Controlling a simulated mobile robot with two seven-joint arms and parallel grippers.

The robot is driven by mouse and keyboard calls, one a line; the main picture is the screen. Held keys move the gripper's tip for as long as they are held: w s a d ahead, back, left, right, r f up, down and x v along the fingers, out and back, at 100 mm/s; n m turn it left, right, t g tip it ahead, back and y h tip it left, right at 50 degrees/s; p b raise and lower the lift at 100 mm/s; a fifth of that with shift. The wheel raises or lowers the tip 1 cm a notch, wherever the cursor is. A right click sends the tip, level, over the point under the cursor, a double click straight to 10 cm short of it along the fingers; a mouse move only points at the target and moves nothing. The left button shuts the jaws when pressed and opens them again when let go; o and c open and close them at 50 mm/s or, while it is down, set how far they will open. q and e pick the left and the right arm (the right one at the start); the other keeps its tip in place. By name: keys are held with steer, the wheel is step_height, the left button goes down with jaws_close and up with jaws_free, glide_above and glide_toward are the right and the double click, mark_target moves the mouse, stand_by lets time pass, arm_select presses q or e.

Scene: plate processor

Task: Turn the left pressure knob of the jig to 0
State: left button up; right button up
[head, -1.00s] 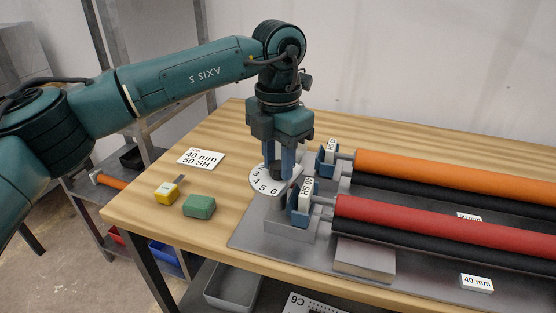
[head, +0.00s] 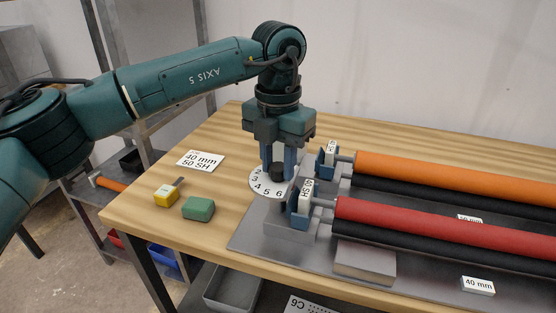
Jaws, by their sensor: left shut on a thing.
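The left pressure knob (head: 277,172) is a small black knob at the middle of a white round dial (head: 258,184) at the left end of the jig (head: 252,236). The numbers 3, 4, 5 and 6 show on the dial's near side; its far side and the 0 are hidden behind my gripper. My left gripper (head: 277,168) points straight down from above, its blue fingers on either side of the knob, shut on it. The knob's pointer mark cannot be made out. My right gripper is not in view.
An orange roller (head: 450,178) and a red roller (head: 430,224) lie to the right, in blue holders close beside the dial. A green block (head: 198,207), a yellow tool (head: 166,194) and a label card (head: 200,159) lie on the wooden table to the left.

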mark_target(278, 166)
arm_select(q)
steer(key=o, duration=1)
step_height(278, 166, up, 13)
steer(key=shift+r+p, duration=0.2)
steer(key=shift+p, duration=0.45)
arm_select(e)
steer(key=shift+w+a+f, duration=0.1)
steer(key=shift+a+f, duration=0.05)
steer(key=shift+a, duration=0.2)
